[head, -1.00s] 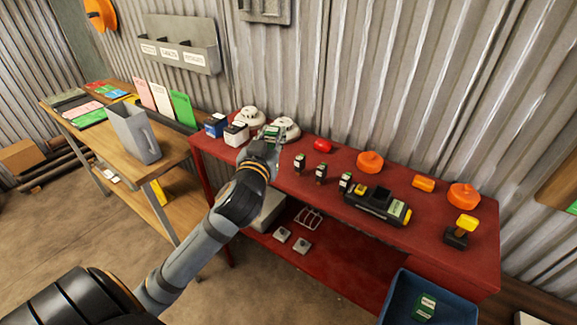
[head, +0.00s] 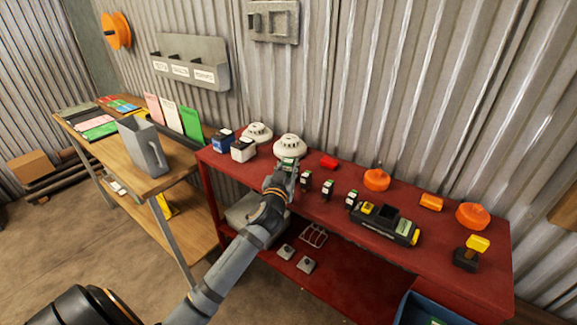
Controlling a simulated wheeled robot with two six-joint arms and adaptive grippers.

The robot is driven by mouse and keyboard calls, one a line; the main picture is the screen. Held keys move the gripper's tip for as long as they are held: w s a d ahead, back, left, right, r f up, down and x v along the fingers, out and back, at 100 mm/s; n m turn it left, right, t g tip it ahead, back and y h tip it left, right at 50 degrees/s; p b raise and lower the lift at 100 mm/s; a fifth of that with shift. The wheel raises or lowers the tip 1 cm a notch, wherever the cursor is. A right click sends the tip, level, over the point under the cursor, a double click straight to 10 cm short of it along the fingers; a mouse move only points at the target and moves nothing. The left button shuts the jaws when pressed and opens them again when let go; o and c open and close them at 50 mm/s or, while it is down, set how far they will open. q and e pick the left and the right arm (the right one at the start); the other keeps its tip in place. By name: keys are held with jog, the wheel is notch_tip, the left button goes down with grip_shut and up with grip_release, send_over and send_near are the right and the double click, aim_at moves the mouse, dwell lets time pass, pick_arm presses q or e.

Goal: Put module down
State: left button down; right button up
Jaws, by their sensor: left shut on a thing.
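My left gripper (head: 285,170) reaches in over the red bench (head: 318,213), in front of the right white domed detector. I cannot tell whether the module touches the bench. Several similar small dark modules with pale and green labels stand in a row just to the right, one of them (head: 328,188) in the middle. My right gripper is not in the view.
White domed detectors (head: 290,146) and a blue-and-white box (head: 223,139) stand at the bench's left end. A black-and-yellow device (head: 390,224), orange caps (head: 376,180) and a yellow-topped tool (head: 470,254) are to the right. A blue bin (head: 425,310) stands at the lower right.

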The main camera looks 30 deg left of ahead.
pick_arm(q)
jog(key=shift+s, duration=0.1)
jog(key=shift+f, duration=0.25)
jog(key=c, duration=1.4)
grip_release()
jog(key=shift+o, duration=0.2)
jog(key=shift+r, duration=0.1)
jog(key=shift+r, duration=0.25)
jog(key=b+v, duration=0.2)
jog(key=v, duration=1)
jog(key=shift+f, duration=0.1)
